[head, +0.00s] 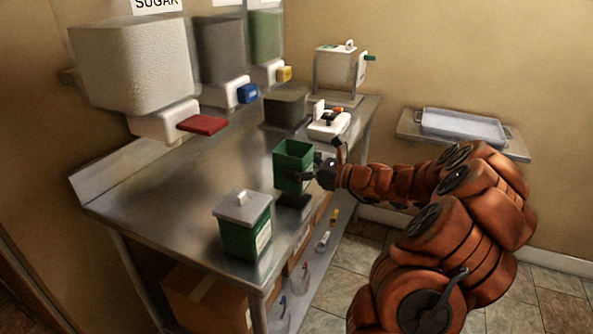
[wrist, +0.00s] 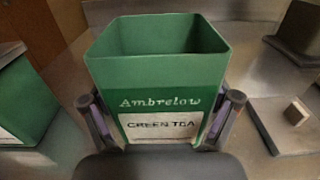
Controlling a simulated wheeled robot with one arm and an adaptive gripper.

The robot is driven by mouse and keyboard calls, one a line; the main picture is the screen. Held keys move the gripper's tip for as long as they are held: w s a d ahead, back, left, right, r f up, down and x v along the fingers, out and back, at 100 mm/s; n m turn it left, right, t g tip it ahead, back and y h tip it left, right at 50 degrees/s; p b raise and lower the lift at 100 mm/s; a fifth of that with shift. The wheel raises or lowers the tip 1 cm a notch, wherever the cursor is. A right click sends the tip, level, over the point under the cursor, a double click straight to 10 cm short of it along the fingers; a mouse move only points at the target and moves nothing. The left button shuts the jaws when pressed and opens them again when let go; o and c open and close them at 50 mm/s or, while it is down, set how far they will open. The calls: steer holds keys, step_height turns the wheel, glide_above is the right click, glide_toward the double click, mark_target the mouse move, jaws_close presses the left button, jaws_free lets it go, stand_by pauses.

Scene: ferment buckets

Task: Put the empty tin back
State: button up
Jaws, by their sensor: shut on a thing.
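A green open-topped tin (head: 293,158) is held by my gripper (head: 308,173) over the right part of the metal worktop. In the wrist view the tin (wrist: 158,80) reads "Ambrelow GREEN TEA", and both fingers press its sides. It looks upright, and no contents show in the visible part of its inside.
Dispensers line the wall: a sugar one (head: 135,65) with a red lever, others with blue and yellow levers. A dark grey box (head: 286,108), a white device (head: 329,125) and a clear dispenser (head: 335,70) stand behind. A tray (head: 462,127) sits on a wall shelf. The worktop's middle (head: 190,180) is clear.

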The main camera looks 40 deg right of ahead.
steer(key=shift+f, duration=1)
steer(key=shift+f, duration=0.2)
steer(key=o, duration=1.1)
steer(key=shift+r, duration=0.25)
steer(key=v, duration=1.2)
steer(key=shift+f+b, duration=0.1)
steer(key=shift+b, duration=0.2)
